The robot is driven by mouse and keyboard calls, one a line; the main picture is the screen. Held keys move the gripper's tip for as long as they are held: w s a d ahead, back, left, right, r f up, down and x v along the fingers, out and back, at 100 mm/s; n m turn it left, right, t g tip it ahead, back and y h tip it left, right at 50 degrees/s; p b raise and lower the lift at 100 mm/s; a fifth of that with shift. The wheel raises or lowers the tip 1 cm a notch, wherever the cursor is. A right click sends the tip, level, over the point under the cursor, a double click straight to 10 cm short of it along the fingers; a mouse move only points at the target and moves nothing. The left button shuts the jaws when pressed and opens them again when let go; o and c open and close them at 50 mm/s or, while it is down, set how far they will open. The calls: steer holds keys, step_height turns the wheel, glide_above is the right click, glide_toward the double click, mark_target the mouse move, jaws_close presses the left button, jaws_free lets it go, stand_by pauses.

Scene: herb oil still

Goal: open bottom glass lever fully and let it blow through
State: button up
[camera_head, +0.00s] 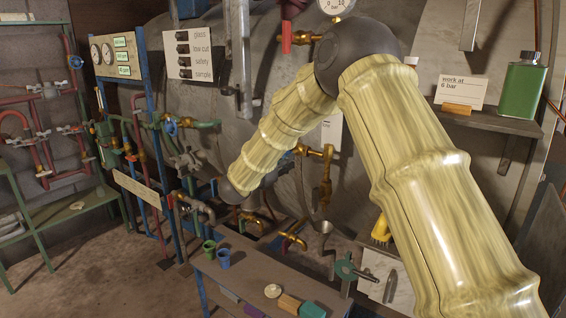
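My arm reaches down and left across the view to a dark wrist joint. My gripper (194,208) seems to be the small grey part just left of that wrist, among pipes and fittings. Its fingers are too small and cluttered to tell whether they are open or shut, or touching anything. Brass fittings (326,190) stand on the boiler front to the right of my forearm. Brass cocks (252,219) and (291,240) sit low, below my forearm. I cannot tell which lever is the bottom glass lever, and my arm hides part of the boiler front.
A low bench (250,272) with a green cup (209,249), a blue cup (224,258) and coloured blocks stands in front. A shelf (492,121) with a green can (524,88) is at right. Blue posts and red pipes are left; floor is clear at lower left.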

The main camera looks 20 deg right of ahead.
jaws_close()
steer(key=shift+f+n+b, duration=0.1)
steer(key=shift+n+b, duration=0.2)
steer(key=shift+b, duration=0.05)
steer(key=n, duration=0.6)
steer(key=r+n, duration=0.1)
steer(key=n, duration=0.4)
steer(key=s+n, duration=0.1)
steer(key=n, duration=0.5)
steer(key=shift+d+r+n+b, duration=0.3)
steer(key=shift+d+b, duration=0.1)
steer(key=shift+s, duration=0.1)
steer(key=shift+o, duration=1.4)
jaws_free()
